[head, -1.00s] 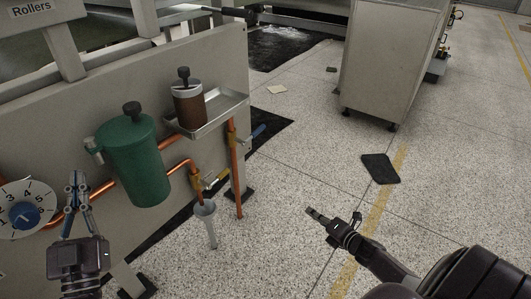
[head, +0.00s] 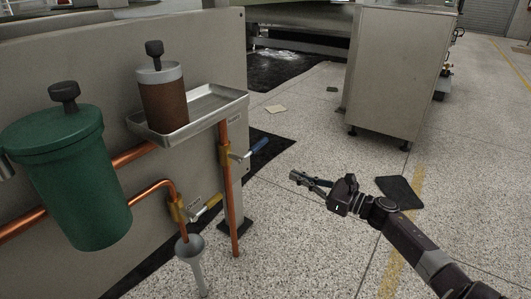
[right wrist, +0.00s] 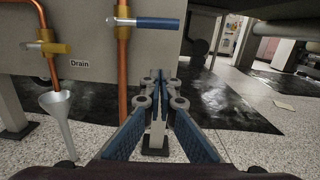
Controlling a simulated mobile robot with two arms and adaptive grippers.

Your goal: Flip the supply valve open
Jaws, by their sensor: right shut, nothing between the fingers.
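A valve with a blue lever (head: 258,145) sits on the vertical copper pipe (head: 228,190) below the metal tray. No label shows on it, so I cannot confirm that it is the supply valve. In the right wrist view its blue lever (right wrist: 157,23) points right, across the pipe. A valve with a yellow lever (head: 208,207) sits to its left, beside a "Drain" label (right wrist: 80,63). My right gripper (head: 293,177) is shut and empty, right of the blue lever and apart from it. Its fingertips (right wrist: 160,75) show below the lever in the right wrist view. My left gripper is out of view.
A green canister (head: 75,185) and a brown jar (head: 163,100) on a metal tray (head: 205,120) are at the left. A funnel (head: 190,248) stands under the drain pipe. A grey cabinet (head: 395,75) stands behind. The floor around my right arm is open.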

